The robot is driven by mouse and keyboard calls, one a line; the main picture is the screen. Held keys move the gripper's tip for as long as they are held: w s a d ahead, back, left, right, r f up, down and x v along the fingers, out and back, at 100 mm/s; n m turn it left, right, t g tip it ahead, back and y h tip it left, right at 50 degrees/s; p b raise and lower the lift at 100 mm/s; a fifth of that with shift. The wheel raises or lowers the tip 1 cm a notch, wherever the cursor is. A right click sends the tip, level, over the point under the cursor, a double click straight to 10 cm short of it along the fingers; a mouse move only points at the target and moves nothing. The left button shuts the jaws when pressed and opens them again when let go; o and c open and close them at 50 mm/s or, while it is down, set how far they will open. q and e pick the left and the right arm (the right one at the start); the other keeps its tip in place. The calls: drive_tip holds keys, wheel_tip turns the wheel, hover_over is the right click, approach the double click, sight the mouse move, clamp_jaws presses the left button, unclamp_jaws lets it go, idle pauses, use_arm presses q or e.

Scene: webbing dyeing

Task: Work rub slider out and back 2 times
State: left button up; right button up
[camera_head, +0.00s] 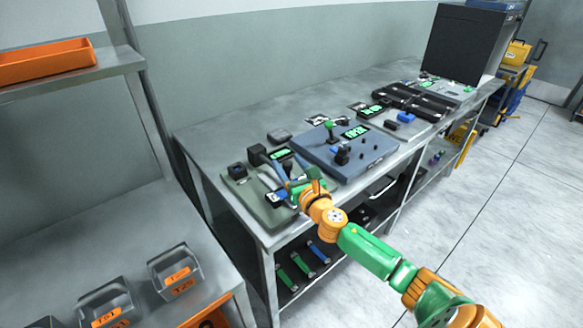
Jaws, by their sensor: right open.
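My right arm, orange and green, reaches in from the lower right. Its gripper (283,182) is open over the right part of a grey-green device base (247,203) at the near left end of the metal bench. The base carries a black block (237,171), a dark upright part (257,155) and a lit green display (280,155). A small white and dark part lies by the fingers. The gripper hides much of this spot, so I cannot tell which part is the rub slider or whether the fingers touch it. My left gripper is not in view.
A blue-grey panel (375,157) with a green-topped lever (330,130) and dark knobs stands right of the base. Further devices and a big black box (458,45) stand beyond. Labelled grey bins (174,272) are at lower left. Bench space behind the devices is clear.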

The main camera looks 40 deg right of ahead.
drive_tip(key=s, duration=0.4)
drive_tip(key=s+a, duration=0.1)
drive_tip(key=s, duration=0.1)
drive_tip(key=shift+s+a, duration=0.1)
drive_tip(key=shift+s, duration=0.25)
